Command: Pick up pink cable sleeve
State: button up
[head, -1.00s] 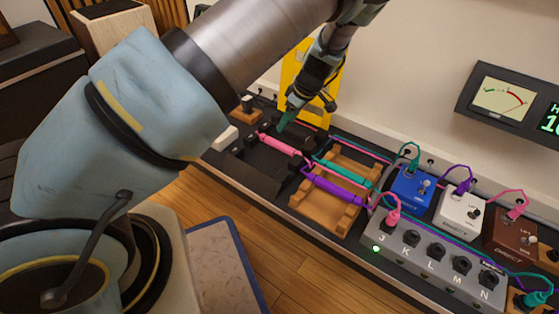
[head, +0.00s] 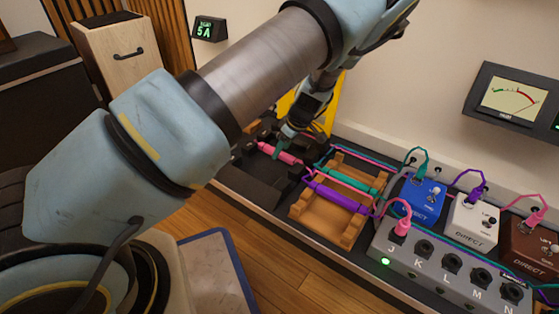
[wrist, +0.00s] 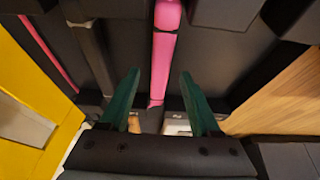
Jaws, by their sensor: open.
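The pink cable sleeve (head: 279,153) lies across a black holder left of the wooden rack in the head view. It also shows in the wrist view (wrist: 163,60), running lengthwise down the middle. My gripper (head: 282,146) is just above the sleeve, pointing down. In the wrist view its two green fingers (wrist: 159,92) are open, one on each side of the pink sleeve's line, with nothing held. Whether the fingertips are level with the sleeve I cannot tell.
A wooden rack (head: 323,232) with a teal sleeve (head: 345,174) and a purple sleeve (head: 338,197) stands to the right. Beyond it are a grey switch box (head: 402,266) and several pedals. A yellow panel (head: 328,106) stands behind my gripper; it is at the left in the wrist view.

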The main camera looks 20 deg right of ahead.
jog(key=shift+w+a+f, duration=0.15)
jog(key=shift+w+f, duration=0.05)
jog(key=shift+f, duration=0.45)
jog(key=shift+r, duration=0.1)
grip_shut()
